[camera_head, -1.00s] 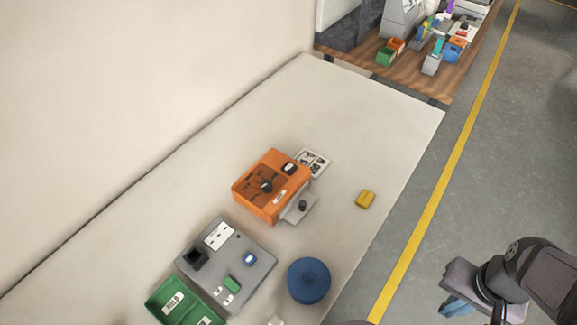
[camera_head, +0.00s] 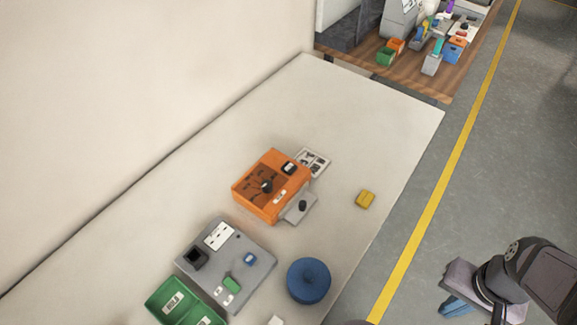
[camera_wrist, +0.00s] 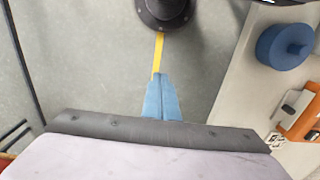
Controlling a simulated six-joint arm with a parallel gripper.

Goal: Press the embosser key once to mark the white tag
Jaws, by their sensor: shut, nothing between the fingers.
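An orange machine (camera_head: 262,205) stands on the pale table, with a dark panel and knob on its top. A grey plate with a small black knob (camera_head: 302,206) juts from its right side. I cannot tell which part is the embosser key. A grey board (camera_head: 255,282) nearer the camera carries a white label (camera_head: 219,235), a black square holder and small blue and green pieces. I cannot tell which white piece is the tag. My gripper (camera_head: 452,308) is off the table, over the floor at the lower right. In the wrist view its blue fingers (camera_wrist: 161,80) are together and empty.
A blue round container (camera_head: 309,281) stands by the table's right edge, a yellow block (camera_head: 366,199) beyond it. A green bin (camera_head: 180,304) is at the bottom left. A white tray (camera_head: 318,160) lies behind the orange machine. The table's far part is clear.

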